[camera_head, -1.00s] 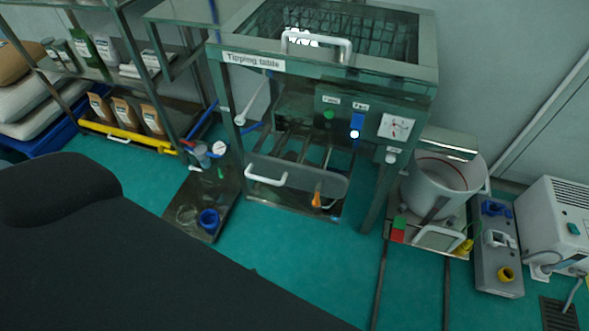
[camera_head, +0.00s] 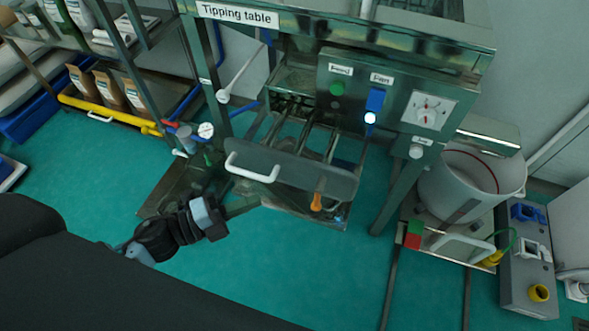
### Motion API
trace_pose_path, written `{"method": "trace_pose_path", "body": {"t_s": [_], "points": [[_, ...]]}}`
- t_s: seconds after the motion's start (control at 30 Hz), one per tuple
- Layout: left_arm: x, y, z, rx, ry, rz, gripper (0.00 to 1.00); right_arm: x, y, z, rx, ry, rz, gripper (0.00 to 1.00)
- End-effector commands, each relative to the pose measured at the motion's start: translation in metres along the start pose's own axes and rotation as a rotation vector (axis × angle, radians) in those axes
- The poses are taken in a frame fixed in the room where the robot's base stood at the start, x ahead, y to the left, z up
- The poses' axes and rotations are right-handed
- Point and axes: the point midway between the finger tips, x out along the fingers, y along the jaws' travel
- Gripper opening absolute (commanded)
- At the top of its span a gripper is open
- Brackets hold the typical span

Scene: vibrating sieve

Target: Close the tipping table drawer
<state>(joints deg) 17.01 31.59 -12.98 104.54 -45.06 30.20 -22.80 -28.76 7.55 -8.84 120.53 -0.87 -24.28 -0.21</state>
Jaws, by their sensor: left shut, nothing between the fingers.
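The tipping table (camera_head: 400,45) stands at the top centre with its name label on the front edge. Its drawer (camera_head: 320,176) is pulled out below the control panel, with a grey front and a white handle (camera_head: 252,174) at the left. Rails show between the drawer front and the frame. My left gripper (camera_head: 240,204) is shut and empty, just below and in front of the drawer's left end. It seems apart from the handle, though the gap is hard to judge. My right gripper is not in view.
A control panel (camera_head: 385,95) with a green button, blue switch and dial sits above the drawer. A white bucket (camera_head: 455,190) on a platform stands at the right. A shelf with bags (camera_head: 110,85) is at the left. Green floor is clear in front.

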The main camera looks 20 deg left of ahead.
Motion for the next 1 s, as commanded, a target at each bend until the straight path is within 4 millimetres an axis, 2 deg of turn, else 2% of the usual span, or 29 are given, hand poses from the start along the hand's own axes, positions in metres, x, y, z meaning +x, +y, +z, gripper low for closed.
{"method": "trace_pose_path", "body": {"t_s": [0.17, 0.6, 0.8, 1.0], "points": [[0.020, -0.001, 0.000, 0.000, -0.001, -0.003, 0.00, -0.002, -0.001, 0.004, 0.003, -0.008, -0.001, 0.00], [0.101, -0.001, 0.000, -0.002, -0.001, -0.003, 0.00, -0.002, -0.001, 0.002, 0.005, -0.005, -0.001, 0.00], [0.118, 0.000, 0.020, -0.002, -0.003, -0.001, 0.00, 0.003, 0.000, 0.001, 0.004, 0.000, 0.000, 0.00], [0.125, 0.000, 0.028, -0.003, -0.002, 0.000, 0.00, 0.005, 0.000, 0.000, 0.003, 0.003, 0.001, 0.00]]}}
